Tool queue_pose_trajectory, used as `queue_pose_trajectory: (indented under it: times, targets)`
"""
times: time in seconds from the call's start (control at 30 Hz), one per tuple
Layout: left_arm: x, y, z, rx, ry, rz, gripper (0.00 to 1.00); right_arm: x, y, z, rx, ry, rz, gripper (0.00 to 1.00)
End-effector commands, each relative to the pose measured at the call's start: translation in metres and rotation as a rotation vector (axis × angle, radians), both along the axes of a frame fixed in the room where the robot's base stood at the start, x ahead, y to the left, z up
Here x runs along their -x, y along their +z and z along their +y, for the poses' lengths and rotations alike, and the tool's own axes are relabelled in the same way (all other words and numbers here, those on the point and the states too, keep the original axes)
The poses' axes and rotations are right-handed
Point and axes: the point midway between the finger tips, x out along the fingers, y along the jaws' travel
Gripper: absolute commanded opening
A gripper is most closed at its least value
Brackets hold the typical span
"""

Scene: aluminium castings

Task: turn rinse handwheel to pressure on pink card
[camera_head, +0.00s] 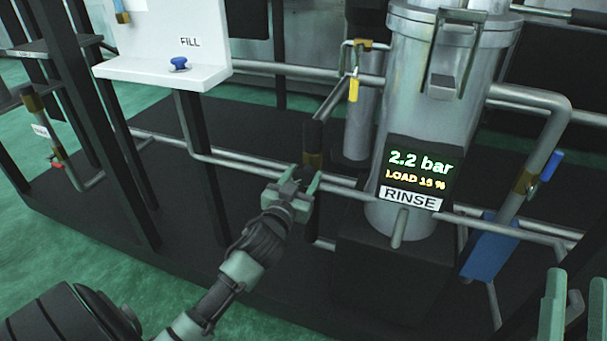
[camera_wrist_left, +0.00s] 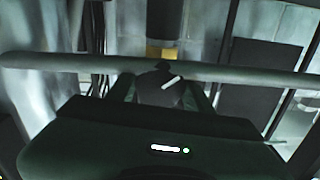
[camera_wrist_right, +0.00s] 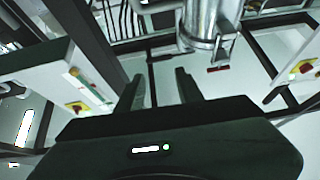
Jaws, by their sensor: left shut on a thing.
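My left gripper (camera_head: 291,192) is shut on a dark handwheel (camera_wrist_left: 155,90) with a white mark, at the pipe left of the steel vessel (camera_head: 440,75). The fingers hide much of the handwheel in the head view. The left wrist view shows it between the fingers, below a brass fitting (camera_wrist_left: 160,52). A display (camera_head: 418,172) on the vessel reads 2.2 bar and LOAD 15 %, with a RINSE label (camera_head: 411,198) beneath. My right gripper (camera_head: 566,305) is open and empty at the lower right; its spread fingers also show in the right wrist view (camera_wrist_right: 160,88). No pink card is visible.
A white panel (camera_head: 160,72) with a FILL label and blue knob stands at the left. Horizontal pipes and dark posts surround my left arm. A yellow-handled valve (camera_head: 353,88) and a blue-handled valve (camera_head: 552,165) flank the vessel. Green floor (camera_head: 60,230) is clear in front.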

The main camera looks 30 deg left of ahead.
Motion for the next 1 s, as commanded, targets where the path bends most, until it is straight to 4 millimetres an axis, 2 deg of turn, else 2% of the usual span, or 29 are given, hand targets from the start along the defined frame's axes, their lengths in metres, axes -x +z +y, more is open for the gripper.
queue_pose_trajectory:
  times: [0.17,0.3,0.5,0.6,0.8,1.0]
  targets:
    - [0.000,0.003,0.000,-0.121,0.001,0.033,0.10,-0.020,-0.041,-0.001,0.072,-0.016,0.256,0.36]
    - [0.000,0.002,0.000,-0.246,0.001,0.063,0.10,-0.026,-0.087,-0.006,0.136,-0.029,0.495,0.36]
    - [0.000,0.002,-0.001,-0.429,0.000,0.107,0.10,-0.014,-0.147,-0.018,0.213,-0.048,0.802,0.36]
    - [0.000,0.001,-0.001,-0.514,0.001,0.127,0.10,-0.003,-0.170,-0.024,0.242,-0.054,0.926,0.36]
    - [0.000,0.000,-0.001,-0.657,0.000,0.161,0.10,0.019,-0.203,-0.034,0.286,-0.065,1.112,0.36]
    - [0.000,0.000,-0.001,-0.757,0.000,0.184,0.10,0.037,-0.220,-0.041,0.310,-0.070,1.226,0.36]
